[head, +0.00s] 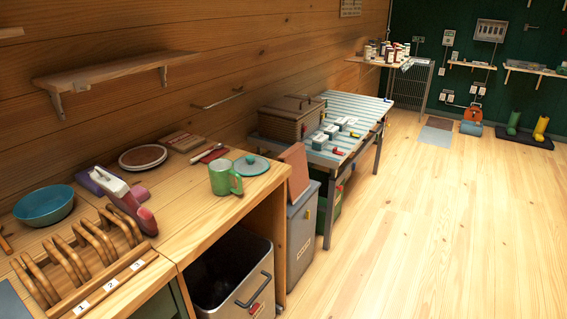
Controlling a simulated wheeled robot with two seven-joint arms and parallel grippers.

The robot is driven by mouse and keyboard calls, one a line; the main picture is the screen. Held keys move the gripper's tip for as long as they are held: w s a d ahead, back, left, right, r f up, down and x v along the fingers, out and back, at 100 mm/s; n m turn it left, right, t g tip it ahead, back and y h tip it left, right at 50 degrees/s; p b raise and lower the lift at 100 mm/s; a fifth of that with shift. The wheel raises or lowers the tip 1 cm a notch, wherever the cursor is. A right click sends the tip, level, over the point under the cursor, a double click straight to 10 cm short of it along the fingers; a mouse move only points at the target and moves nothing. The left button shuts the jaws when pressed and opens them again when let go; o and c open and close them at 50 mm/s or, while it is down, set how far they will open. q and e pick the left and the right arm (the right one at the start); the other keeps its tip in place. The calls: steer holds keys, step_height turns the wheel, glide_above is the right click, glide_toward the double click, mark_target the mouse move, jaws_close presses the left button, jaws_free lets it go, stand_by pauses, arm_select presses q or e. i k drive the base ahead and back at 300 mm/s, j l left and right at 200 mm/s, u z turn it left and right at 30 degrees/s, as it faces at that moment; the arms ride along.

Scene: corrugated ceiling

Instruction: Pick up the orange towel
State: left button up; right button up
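I cannot make out an orange towel for certain. A small orange item (473,113) stands on the floor by the far green wall, just behind a blue roll; it is too small to tell what it is. A flat reddish-brown piece (296,172) stands tilted at the top of a grey bin (301,232), beside the wooden counter; I cannot tell whether it is cloth or a lid. Neither of my grippers is in view.
The wooden counter (196,215) at left holds a blue bowl (45,206), a green mug (225,178) and a wooden rack. An open bin (232,275) stands below. A striped table (345,117) stands beyond. The wooden floor (440,220) at right is clear.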

mark_target(298, 183)
steer(key=i+l+u, duration=0.2)
steer(key=u, duration=0.25)
steer(key=i+l+u, duration=0.25)
steer(key=u, duration=0.25)
steer(key=i+l+u, duration=0.1)
steer(key=l, duration=0.25)
steer(key=i+l+u, duration=0.15)
steer(key=l, duration=0.25)
steer(key=i+l+u, duration=0.1)
steer(key=l, duration=0.3)
steer(key=i+l+u, duration=0.1)
steer(key=l, duration=0.35)
steer(key=i+l, duration=0.1)
steer(key=l, duration=0.3)
steer(key=i+l, duration=0.15)
steer(key=l, duration=0.25)
steer(key=i+l, duration=0.1)
steer(key=l, duration=0.25)
steer(key=i+l, duration=0.15)
steer(key=l, duration=0.25)
steer(key=i+l+u, duration=0.1)
steer(key=l, duration=0.3)
steer(key=i+l, duration=0.1)
steer(key=l, duration=0.3)
steer(key=i+l, duration=0.1)
steer(key=l, duration=0.3)
